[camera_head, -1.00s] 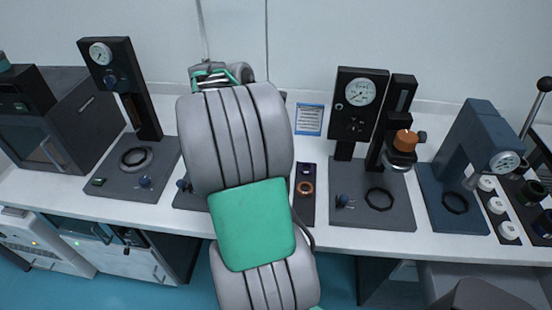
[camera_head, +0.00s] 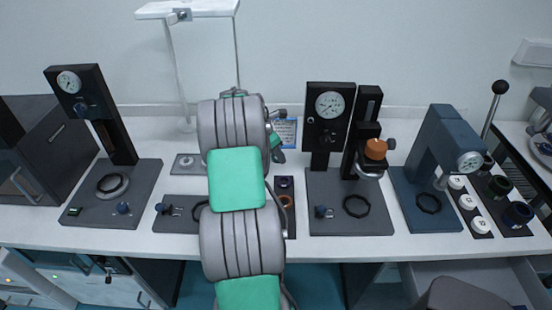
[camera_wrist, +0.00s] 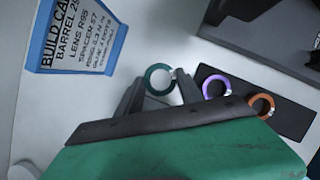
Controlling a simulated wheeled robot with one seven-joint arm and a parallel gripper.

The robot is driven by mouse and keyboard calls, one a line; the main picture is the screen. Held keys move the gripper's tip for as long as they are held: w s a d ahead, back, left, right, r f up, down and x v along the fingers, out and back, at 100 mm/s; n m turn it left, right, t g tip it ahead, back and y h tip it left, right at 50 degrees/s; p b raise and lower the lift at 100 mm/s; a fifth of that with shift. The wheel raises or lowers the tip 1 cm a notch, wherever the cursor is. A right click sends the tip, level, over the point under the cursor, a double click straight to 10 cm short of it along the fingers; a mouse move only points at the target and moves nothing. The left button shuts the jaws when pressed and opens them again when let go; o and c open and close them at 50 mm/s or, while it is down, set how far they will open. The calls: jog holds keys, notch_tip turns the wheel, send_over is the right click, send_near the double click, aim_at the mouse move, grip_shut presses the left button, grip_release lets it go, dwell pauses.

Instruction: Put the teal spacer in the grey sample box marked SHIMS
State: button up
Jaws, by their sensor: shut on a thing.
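In the wrist view the teal spacer (camera_wrist: 160,79), a thin ring, is between the fingertips of my gripper (camera_wrist: 158,88), which is shut on it. It is beside the dark strip holder (camera_wrist: 292,118); I cannot tell its exact height above the bench. In the head view my arm hides the spacer and most of my gripper. I cannot make out a grey sample box marked SHIMS in either current view.
A purple ring (camera_wrist: 216,89) and an orange ring (camera_wrist: 261,105) sit on the strip holder. A blue-edged build card (camera_wrist: 80,38) stands nearby. Gauge stands (camera_head: 330,130) and a blue press (camera_head: 440,150) crowd the white bench (camera_head: 340,247). A drawer (camera_head: 460,280) is below right.

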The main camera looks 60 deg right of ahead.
aim_at(274, 157)
jog(key=shift+d+f+p, duration=0.1)
jog(key=shift+f+p, duration=0.3)
jog(key=shift+f, duration=1.4)
jog(key=o, duration=1.3)
